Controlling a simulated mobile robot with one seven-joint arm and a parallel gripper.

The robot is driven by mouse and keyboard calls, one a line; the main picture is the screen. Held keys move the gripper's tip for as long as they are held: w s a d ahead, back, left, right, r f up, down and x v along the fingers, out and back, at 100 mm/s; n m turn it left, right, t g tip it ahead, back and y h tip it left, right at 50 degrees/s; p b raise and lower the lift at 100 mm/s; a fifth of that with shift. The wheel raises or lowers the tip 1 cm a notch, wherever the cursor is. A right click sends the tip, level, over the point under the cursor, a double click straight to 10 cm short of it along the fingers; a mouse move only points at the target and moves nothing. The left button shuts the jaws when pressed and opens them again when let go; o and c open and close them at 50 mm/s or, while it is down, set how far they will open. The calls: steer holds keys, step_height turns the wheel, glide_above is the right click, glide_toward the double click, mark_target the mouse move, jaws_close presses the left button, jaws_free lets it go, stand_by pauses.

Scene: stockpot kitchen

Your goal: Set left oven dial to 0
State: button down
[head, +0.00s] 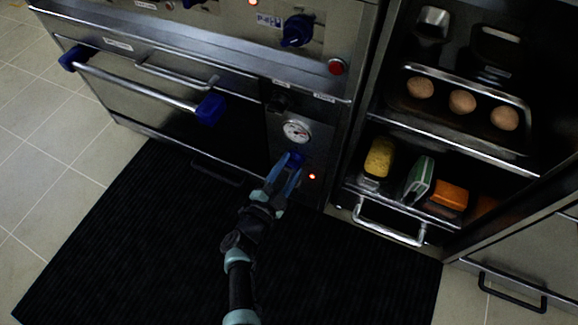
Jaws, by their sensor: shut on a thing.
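My gripper (287,168) is shut on a small blue dial (295,158) on the oven's (228,135) front control strip. The dial sits below a round white gauge (296,131) and up and left of a lit red light (312,176). The fingers cover much of the dial, so its pointer and setting cannot be read. My arm reaches up to it from the bottom of the picture.
A larger blue knob (297,30) and a red button (336,66) are on the panel above. The oven door's handle (140,87) has blue ends. At right, an open cabinet holds a tray (470,88) of round buns. A black mat (130,240) covers the floor.

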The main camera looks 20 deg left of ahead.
steer(key=n, duration=0.9)
steer(key=shift+a+n+t, duration=0.1)
steer(key=shift+n+t, duration=0.3)
steer(key=n, duration=0.5)
steer(key=shift+f+n, duration=0.1)
steer(key=shift+n, duration=0.2)
steer(key=shift+n+t, duration=0.3)
steer(key=shift+n, duration=2.4)
steer(key=shift+c, duration=1.7)
jaws_free()
